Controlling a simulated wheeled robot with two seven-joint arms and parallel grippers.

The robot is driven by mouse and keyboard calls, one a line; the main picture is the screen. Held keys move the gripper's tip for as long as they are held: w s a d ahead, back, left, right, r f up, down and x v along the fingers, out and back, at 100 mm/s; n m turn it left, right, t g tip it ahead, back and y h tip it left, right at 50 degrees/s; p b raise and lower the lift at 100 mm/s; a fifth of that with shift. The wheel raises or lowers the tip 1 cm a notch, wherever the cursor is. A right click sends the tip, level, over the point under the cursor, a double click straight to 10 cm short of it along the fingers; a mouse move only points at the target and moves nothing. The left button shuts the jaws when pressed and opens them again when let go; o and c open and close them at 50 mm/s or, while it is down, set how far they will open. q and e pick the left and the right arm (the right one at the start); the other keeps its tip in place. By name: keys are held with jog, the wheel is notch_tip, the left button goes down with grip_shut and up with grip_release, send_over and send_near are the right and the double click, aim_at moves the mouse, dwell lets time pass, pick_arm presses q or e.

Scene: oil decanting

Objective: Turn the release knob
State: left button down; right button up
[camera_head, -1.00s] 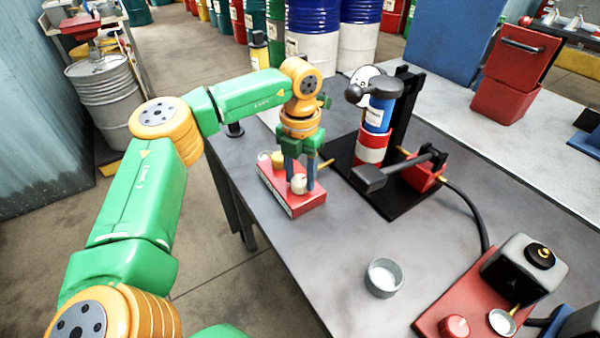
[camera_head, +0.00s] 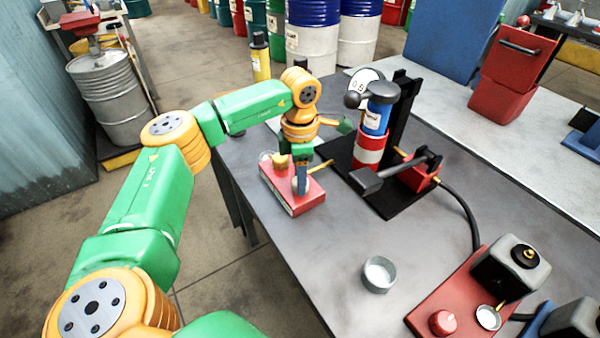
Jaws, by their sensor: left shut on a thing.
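A low red box (camera_head: 308,202) sits on the near left part of the grey workbench. A pale round knob (camera_head: 301,186) on its top is mostly hidden behind my left gripper's fingers. My left gripper (camera_head: 301,184) points down from above and is shut on this knob. Its fingers line up one behind the other in this view. A yellowish knob or cap (camera_head: 279,161) and a thin yellow lever (camera_head: 321,166) also show on the box, beside the gripper. My right gripper is not in view.
A black press stand (camera_head: 398,120) holds a blue and red-white cylinder (camera_head: 372,135) right of the gripper, close by. A small metal cup (camera_head: 379,274) stands in front. The bench between cup and box is clear.

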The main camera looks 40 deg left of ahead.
pick_arm(q)
jog(key=m, duration=0.6)
jog(key=shift+p, duration=0.4)
jog(key=shift+m, duration=0.3)
jog(key=shift+c, duration=1.7)
grip_release()
jog(key=shift+r, duration=0.1)
notch_tip(320, 180, up, 6)
jog(key=shift+r+b, duration=0.1)
jog(key=shift+b, duration=0.4)
jog(key=shift+r, duration=0.4)
